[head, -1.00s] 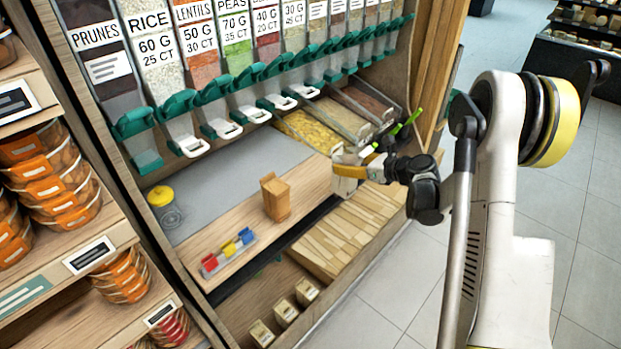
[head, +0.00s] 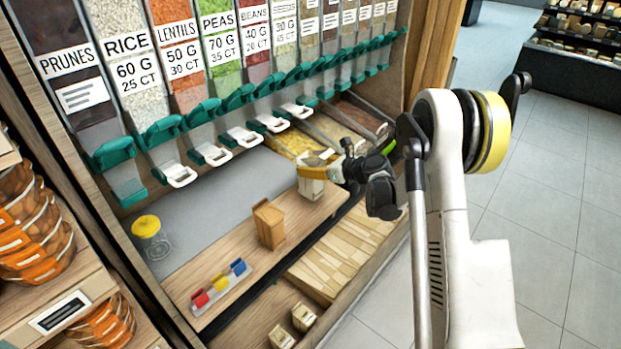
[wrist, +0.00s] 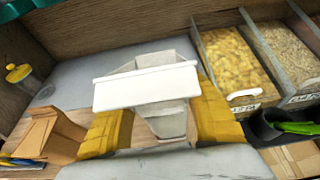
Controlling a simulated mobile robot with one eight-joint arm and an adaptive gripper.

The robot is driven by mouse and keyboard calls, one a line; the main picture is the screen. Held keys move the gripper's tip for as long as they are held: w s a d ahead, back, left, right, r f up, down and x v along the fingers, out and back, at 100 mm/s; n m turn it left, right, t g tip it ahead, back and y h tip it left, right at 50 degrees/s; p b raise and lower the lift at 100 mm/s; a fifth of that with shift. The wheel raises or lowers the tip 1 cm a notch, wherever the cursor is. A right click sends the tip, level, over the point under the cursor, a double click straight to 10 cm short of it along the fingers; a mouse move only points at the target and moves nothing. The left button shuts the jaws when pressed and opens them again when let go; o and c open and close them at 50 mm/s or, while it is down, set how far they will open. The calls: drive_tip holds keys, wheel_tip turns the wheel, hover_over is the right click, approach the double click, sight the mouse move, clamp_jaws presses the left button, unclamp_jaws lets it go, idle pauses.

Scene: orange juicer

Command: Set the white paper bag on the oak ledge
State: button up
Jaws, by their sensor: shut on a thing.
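The white paper bag (head: 311,187) is upright in my gripper (head: 318,172), over the right end of the oak ledge (head: 215,260). In the wrist view the bag (wrist: 146,88) shows its flat white top band between the two yellow fingers (wrist: 158,122), which are shut on it. Its bottom is partly hidden there, and I cannot tell whether it touches the ledge. A brown paper bag (head: 268,225) stands on the ledge to the left, apart from the white bag; it also shows in the wrist view (wrist: 50,135).
A clip rack (head: 220,285) with red, yellow and blue pieces lies on the ledge's left part. A yellow-lidded jar (head: 147,228) stands on the grey surface behind. Dispensers with teal handles (head: 240,97) hang above. Open bins (head: 290,140) lie behind the white bag.

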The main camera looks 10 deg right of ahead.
wheel_tip(320, 180, down, 4)
drive_tip(key=shift+r+b, duration=0.1)
drive_tip(key=shift+b, duration=0.8)
drive_tip(key=shift+r, duration=0.15)
drive_tip(key=o, duration=1.4)
